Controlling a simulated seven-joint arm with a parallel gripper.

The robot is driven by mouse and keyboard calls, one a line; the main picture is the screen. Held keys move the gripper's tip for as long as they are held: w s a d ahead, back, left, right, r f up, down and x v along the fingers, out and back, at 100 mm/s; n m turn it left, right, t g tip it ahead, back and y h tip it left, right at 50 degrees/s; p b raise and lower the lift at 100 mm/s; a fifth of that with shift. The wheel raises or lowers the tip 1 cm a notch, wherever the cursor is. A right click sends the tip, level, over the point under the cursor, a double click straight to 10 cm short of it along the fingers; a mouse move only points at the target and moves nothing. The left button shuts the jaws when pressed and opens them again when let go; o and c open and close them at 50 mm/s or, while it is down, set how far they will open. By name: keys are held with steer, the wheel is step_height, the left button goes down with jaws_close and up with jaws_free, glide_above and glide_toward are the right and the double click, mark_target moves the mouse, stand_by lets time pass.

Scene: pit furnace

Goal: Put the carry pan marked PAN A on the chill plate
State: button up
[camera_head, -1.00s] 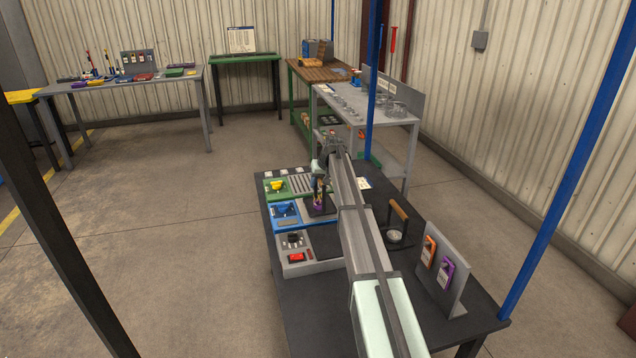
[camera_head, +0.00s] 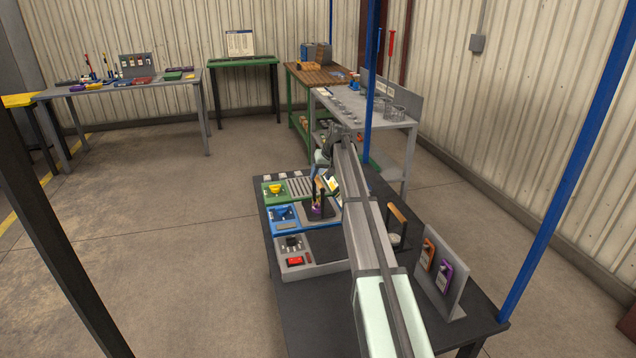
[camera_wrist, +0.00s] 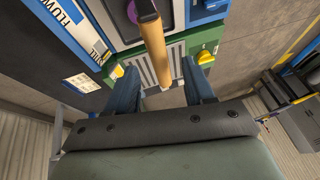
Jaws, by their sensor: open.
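A carry pan (camera_head: 318,207) with an upright wooden handle and a purple mark stands on the dark pad of the blue unit. Its handle (camera_wrist: 155,50) shows in the wrist view, with the purple mark (camera_wrist: 140,12) at its far end. A second wooden-handled pan (camera_head: 397,232) stands to the right, partly behind my arm. No pan lettering is readable. The grey slatted plate (camera_head: 302,186) on the green unit looks like the chill plate; it also shows in the wrist view (camera_wrist: 174,55). My gripper (camera_wrist: 162,92) is open, its fingertips short of the handle and apart from it.
The blue unit (camera_head: 283,216) and a grey unit (camera_head: 293,268) with a red switch line the bench's left side. A grey stand (camera_head: 449,296) with orange and purple tags is at right front. A white card (camera_wrist: 82,82) lies near the gripper.

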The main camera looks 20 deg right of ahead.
steer(key=shift+v, duration=2.65)
steer(key=shift+o, duration=0.5)
steer(key=shift+a, duration=0.1)
